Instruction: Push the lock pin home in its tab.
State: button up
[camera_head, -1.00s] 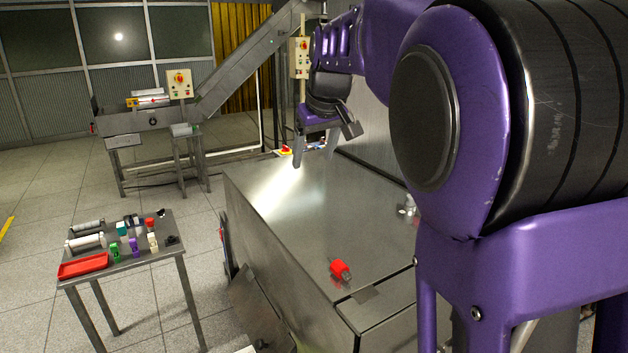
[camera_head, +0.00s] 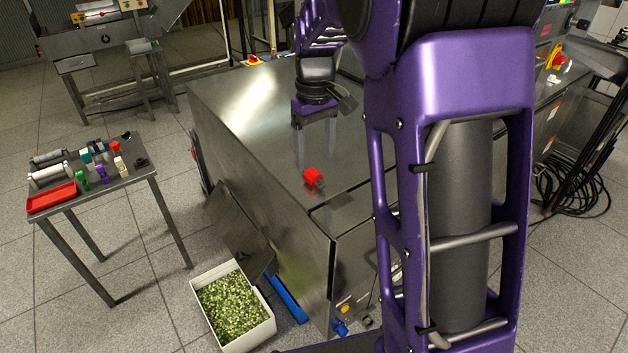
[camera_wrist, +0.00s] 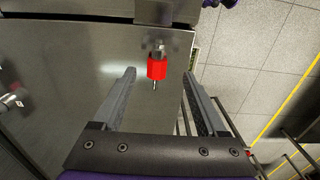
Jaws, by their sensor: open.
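The lock pin (camera_head: 313,177) shows as a red-handled piece on the steel machine top, near its front edge. In the wrist view the red handle (camera_wrist: 157,67) has a thin metal tip on one side. A grey metal piece, perhaps the tab (camera_wrist: 159,45), is at its other side; how deep the pin sits in it I cannot tell. My gripper (camera_head: 316,158) is open and empty, pointing down just behind the pin in the head view. In the wrist view the pin appears between the spread fingers of my gripper (camera_wrist: 159,73), with a gap on both sides.
The steel top (camera_head: 245,95) is mostly bare. A side table (camera_head: 130,190) at left holds a red tray (camera_head: 50,197) and several small items. A white bin of green pieces (camera_head: 232,305) stands on the floor in front. Cables (camera_head: 575,185) lie at right.

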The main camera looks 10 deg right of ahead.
aim_at(315, 174)
jog(key=shift+w+d+f+b, duration=0.1)
jog(key=shift+w+f+b, duration=0.1)
jog(key=shift+f, duration=1.3)
jog(key=shift+w+d+f+b, duration=0.1)
jog(key=shift+f+b, duration=0.1)
jog(key=shift+f, duration=1.25)
grip_shut()
